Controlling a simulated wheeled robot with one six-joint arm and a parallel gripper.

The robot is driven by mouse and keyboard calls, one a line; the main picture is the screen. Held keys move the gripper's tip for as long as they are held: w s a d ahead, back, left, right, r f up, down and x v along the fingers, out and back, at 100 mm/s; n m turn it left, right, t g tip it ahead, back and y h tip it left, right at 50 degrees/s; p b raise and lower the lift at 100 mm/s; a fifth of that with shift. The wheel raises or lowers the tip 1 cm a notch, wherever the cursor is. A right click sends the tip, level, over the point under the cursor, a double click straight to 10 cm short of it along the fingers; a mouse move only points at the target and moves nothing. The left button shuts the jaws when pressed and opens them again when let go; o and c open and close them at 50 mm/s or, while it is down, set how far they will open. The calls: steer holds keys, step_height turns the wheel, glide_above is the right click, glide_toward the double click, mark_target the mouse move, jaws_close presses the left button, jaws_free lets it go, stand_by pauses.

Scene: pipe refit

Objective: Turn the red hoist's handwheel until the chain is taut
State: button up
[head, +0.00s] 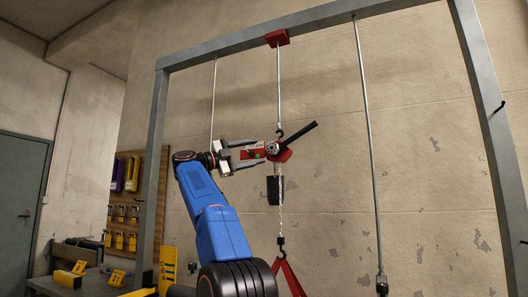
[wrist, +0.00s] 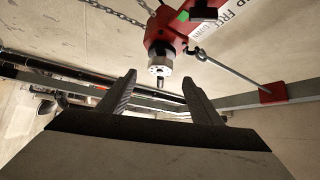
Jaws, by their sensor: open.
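The red hoist (head: 283,155) hangs from a hook under the steel beam, with a black lever (head: 302,133) pointing up right. Its round grey handwheel (head: 272,147) faces my gripper; in the wrist view the handwheel (wrist: 158,58) shows just beyond the fingertips, near the middle between them. My gripper (head: 258,152) is open and empty, left of the hoist, with its fingers pointing at it; no contact shows. The chain (head: 281,222) runs down to a hook (head: 281,241) carrying a red sling (head: 288,277). I cannot tell how tight it is.
A grey steel frame (head: 159,130) spans the scene. A grey rod (head: 366,130) hangs right of the hoist and another (head: 213,95) behind my gripper. A black container (head: 275,190) hangs below the hoist. A workbench (head: 65,285) and tool board (head: 127,195) stand left.

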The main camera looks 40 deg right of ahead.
steer(key=v, duration=1)
steer(key=shift+w+a, duration=0.15)
steer(key=shift+a, duration=0.1)
